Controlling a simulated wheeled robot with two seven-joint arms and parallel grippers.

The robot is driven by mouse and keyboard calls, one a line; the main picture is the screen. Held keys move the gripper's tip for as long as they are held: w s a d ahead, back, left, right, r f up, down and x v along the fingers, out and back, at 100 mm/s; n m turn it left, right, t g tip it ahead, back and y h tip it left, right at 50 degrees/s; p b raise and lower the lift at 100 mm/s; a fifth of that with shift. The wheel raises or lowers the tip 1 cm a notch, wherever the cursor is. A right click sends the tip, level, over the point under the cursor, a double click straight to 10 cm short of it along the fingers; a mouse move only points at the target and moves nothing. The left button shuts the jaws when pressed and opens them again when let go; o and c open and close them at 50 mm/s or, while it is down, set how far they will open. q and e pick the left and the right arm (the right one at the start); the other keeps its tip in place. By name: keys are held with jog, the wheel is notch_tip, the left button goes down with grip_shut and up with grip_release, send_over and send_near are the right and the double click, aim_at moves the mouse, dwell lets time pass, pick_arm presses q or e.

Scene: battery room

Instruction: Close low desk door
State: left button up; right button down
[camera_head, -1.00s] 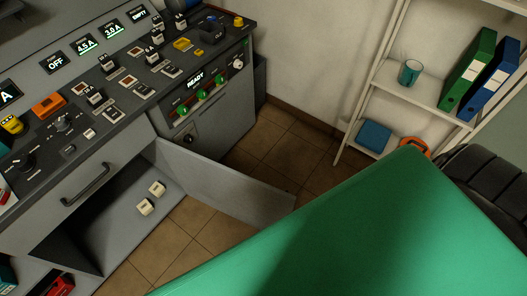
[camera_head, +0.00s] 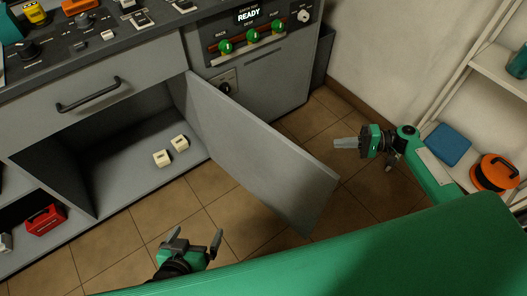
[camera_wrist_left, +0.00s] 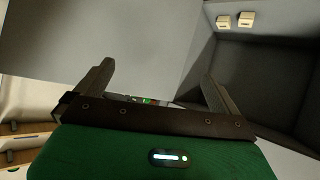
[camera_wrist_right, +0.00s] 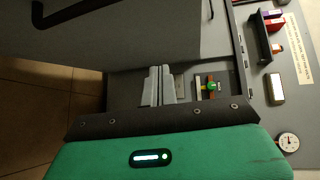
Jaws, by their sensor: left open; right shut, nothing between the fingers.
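The low desk door (camera_head: 255,150) is a grey panel standing wide open, hinged at its left edge beside the green-knob panel and swung out over the floor. Its open compartment (camera_head: 125,185) shows to its left. My left gripper (camera_head: 195,240) is open and empty at the bottom of the head view, in front of the compartment and left of the door's free edge. In the left wrist view a grey panel (camera_wrist_left: 120,40), apparently the door, lies beyond the fingers. My right gripper (camera_head: 345,143) is shut and empty, to the right of the door, apart from it in the head view.
Two small cream blocks (camera_head: 170,152) rest in the compartment. A red case (camera_head: 44,220) sits on the shelf at left. A drawer with a black handle (camera_head: 88,96) is above. A shelf at right holds a blue box (camera_head: 446,144) and an orange reel (camera_head: 494,172). Tiled floor (camera_head: 225,210) is clear.

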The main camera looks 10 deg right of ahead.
notch_tip(320, 180, up, 5)
jog(key=n+g+y+b, duration=0.1)
jog(key=n+y+b, duration=0.1)
send_near(292, 143)
jog(key=w+a+f, duration=0.1)
jog(key=w+a, duration=0.2)
jog(key=a, duration=0.1)
jog(key=shift+s+a+f, duration=0.1)
jog(key=shift+s+a, duration=0.3)
jog(key=shift+a, duration=0.15)
pick_arm(q)
jog(key=r, duration=0.3)
jog(key=shift+s, duration=0.2)
pick_arm(e)
jog(key=shift+a, duration=0.15)
pick_arm(q)
jog(key=shift+r+p, duration=0.1)
jog(key=shift+p, duration=0.2)
pick_arm(e)
jog(key=shift+s, duration=0.1)
